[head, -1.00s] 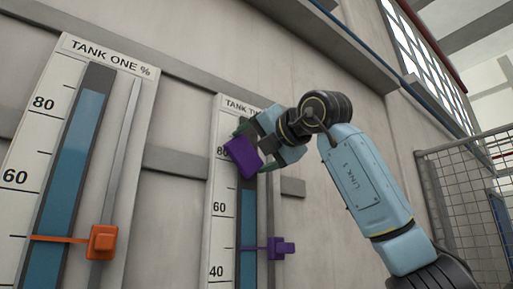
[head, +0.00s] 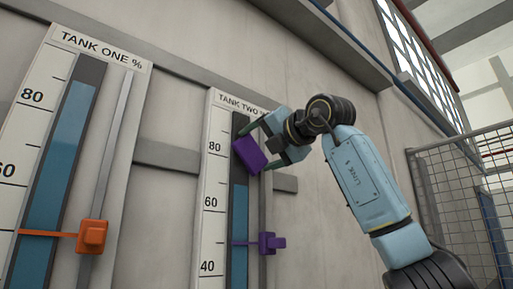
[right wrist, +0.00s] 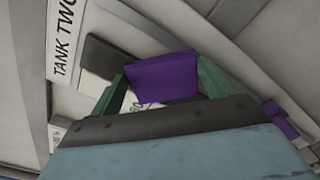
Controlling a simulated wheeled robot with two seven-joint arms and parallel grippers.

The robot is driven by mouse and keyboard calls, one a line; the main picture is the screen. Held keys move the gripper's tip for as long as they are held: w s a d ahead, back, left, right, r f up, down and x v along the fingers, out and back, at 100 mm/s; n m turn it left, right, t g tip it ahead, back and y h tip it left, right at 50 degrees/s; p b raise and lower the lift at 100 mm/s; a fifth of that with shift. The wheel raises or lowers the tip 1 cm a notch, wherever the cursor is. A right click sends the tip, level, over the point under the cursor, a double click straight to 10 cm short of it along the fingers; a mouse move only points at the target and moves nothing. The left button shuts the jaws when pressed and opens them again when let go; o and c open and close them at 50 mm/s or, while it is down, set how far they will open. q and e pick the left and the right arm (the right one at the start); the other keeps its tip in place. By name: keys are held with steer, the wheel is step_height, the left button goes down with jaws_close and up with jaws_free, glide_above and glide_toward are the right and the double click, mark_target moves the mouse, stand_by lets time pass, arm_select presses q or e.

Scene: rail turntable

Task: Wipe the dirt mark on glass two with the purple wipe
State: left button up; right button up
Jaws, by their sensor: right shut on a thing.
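The purple wipe (head: 250,155) is a block held between the green fingers of my right gripper (head: 262,148). In the right wrist view the wipe (right wrist: 165,75) sits between both fingers. In the head view it overlaps the upper part of glass two (head: 240,205), near the 80 mark. I cannot tell whether it touches the glass. Glass two is a tall tube, blue below and dark at the top, on the TANK TWO panel (head: 214,225). I cannot make out a dirt mark; the wipe and gripper hide part of the glass. My left gripper is not in view.
A purple pointer (head: 268,243) crosses glass two below the wipe. The TANK ONE gauge (head: 60,165), with an orange pointer (head: 92,236), stands to the left. A wire mesh fence (head: 455,205) is at the right. Grey rails (head: 165,158) run along the wall.

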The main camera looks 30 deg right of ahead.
mark_target(237, 125)
steer(key=shift+a+r, duration=0.15)
steer(key=shift+r, duration=1.2)
steer(key=shift+s+a+b, duration=0.1)
steer(key=shift+a+b, duration=0.25)
steer(key=shift+a, duration=1.6)
steer(key=shift+r+p, duration=0.4)
steer(key=shift+r, duration=1.1)
steer(key=d, duration=0.4)
steer(key=shift+w, duration=0.2)
